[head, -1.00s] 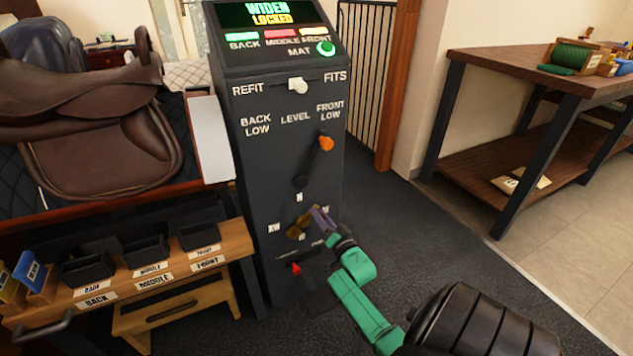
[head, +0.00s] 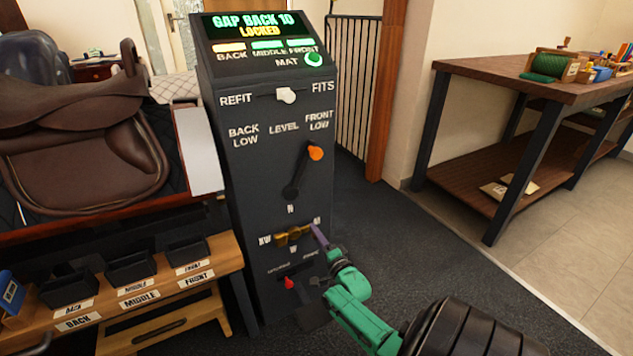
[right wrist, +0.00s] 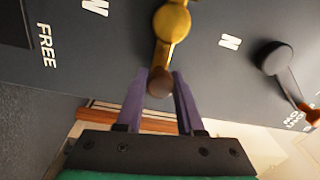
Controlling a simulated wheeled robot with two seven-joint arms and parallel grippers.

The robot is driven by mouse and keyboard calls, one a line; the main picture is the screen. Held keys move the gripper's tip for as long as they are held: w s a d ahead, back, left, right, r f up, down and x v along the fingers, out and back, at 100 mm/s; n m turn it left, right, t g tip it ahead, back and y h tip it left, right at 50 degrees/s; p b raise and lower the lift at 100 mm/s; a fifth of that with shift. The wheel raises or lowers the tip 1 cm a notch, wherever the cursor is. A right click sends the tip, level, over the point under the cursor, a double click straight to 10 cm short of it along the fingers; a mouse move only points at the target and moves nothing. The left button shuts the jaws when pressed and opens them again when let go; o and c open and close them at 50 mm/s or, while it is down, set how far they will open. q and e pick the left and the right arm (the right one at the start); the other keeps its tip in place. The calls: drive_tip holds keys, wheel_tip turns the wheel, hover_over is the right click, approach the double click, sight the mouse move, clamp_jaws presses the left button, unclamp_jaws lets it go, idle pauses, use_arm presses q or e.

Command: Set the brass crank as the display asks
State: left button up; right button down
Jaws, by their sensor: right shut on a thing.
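The brass crank (head: 288,237) is on the front of the dark console, among the marks N, M, W and XW. Its arm points right, roughly toward M. My right gripper (head: 318,236) is at its handle end. In the right wrist view the purple fingers (right wrist: 159,90) are shut on the handle of the brass crank (right wrist: 172,25). The display (head: 250,24) reads "GAP BACK 10" and "LOCKED". Below it the BACK lamp is yellow and the MIDDLE and FRONT lamps are green. My left gripper is out of view.
Above the crank is a black lever with an orange knob (head: 315,153), pointing up-right. A white switch (head: 286,95) sits between REFIT and FITS. A red lever (head: 289,282) is below. A saddle (head: 85,130) and labelled bins stand left, a workbench (head: 500,75) right.

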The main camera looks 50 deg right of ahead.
idle(0.3)
drive_tip(key=c, duration=0.5)
unclamp_jaws()
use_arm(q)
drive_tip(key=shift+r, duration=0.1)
use_arm(e)
drive_tip(key=shift+s+a, duration=0.2)
drive_tip(key=shift+s, duration=0.2)
use_arm(q)
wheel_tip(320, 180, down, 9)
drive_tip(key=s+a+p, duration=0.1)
drive_tip(key=p, duration=0.2)
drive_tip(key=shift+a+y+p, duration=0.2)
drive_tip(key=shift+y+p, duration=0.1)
drive_tip(key=shift+p, duration=0.05)
use_arm(e)
drive_tip(key=v, duration=1.3)
drive_tip(key=shift+s+a+f, duration=0.1)
drive_tip(key=shift+s+a, duration=0.05)
drive_tip(key=shift+s, duration=0.15)
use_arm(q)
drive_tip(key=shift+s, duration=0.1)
